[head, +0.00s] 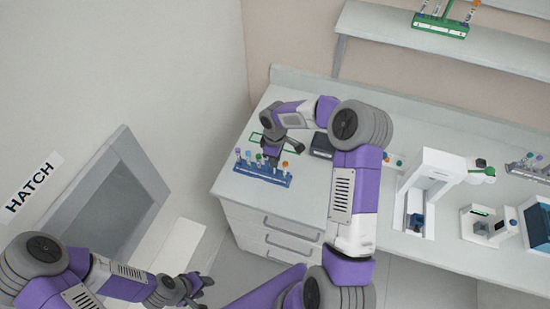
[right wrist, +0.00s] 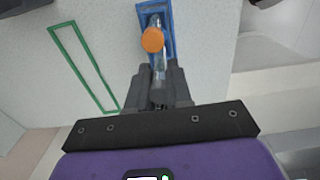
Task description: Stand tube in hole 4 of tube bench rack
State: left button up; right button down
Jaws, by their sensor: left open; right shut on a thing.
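The blue tube bench rack (head: 250,172) stands near the front left of the bench, with several capped tubes upright in it. An orange-capped tube (head: 285,165) is at its right end; its cap also shows in the right wrist view (right wrist: 152,40), just beyond my fingers. My right gripper (head: 274,162) points down over the right half of the rack, shut on a tube; in its wrist view a clear, glassy piece (right wrist: 159,76) shows by the fingers (right wrist: 160,88). The held tube's lower end and hole are hidden. My left gripper (head: 200,283) is open, low by the hatch.
A green outlined rectangle (head: 257,147) lies behind the rack, and a dark box (head: 321,146) stands to the right. White instruments (head: 428,185) occupy the bench's right side. A shelf with a green rack (head: 440,25) is above. The hatch (head: 105,200) is left.

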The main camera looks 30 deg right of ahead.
jog(key=shift+f, duration=0.2)
jog(key=shift+f+b, duration=0.5)
jog(key=shift+b, duration=0.05)
jog(key=c, duration=1)
grip_release()
jog(key=shift+o, duration=0.2)
jog(key=shift+r, duration=0.15)
notch_tip(320, 180, up, 7)
jog(key=shift+r, duration=0.2)
